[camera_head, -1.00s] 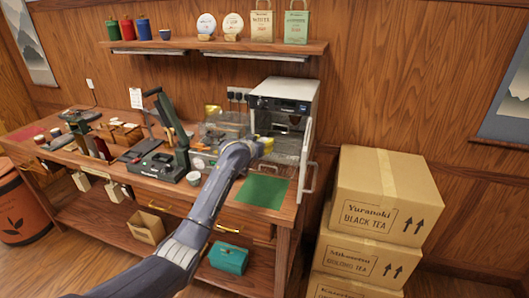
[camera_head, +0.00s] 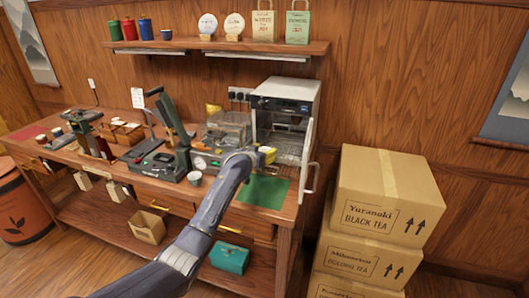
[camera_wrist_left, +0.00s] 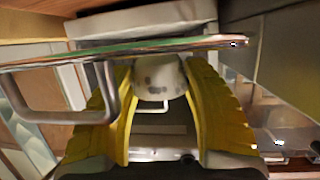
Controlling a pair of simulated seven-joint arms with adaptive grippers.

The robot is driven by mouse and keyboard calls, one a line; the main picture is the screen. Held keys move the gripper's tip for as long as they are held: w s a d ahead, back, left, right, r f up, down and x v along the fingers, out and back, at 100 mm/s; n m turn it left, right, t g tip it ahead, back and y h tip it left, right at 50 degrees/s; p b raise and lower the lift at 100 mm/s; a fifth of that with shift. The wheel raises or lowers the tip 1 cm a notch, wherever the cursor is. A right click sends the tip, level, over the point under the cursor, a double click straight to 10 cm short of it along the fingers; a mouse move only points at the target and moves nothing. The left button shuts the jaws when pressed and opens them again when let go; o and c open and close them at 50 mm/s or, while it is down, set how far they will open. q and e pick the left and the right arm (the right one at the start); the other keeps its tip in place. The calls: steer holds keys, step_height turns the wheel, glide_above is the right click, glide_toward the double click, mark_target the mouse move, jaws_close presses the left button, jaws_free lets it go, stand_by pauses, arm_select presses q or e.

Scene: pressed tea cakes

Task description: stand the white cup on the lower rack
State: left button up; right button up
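My left gripper (camera_head: 267,154), with yellow fingers, is in front of the open white cabinet (camera_head: 287,88), near its lower part. In the left wrist view its fingers (camera_wrist_left: 160,88) are closed around a white cup (camera_wrist_left: 157,78) with grey marks, one finger on each side. The cup's far side is hidden, and the cup cannot be made out in the head view. Wire racks (camera_head: 289,139) show inside the cabinet; the lower one is partly hidden by the gripper. My right gripper is not in view.
A green mat (camera_head: 264,192) lies in front. A small cup (camera_head: 194,178) and a press (camera_head: 165,158) stand to the left.

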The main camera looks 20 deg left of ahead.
arm_select(q)
steer(key=shift+o, duration=1.2)
steer(key=shift+r, duration=0.15)
steer(key=v, duration=1.2)
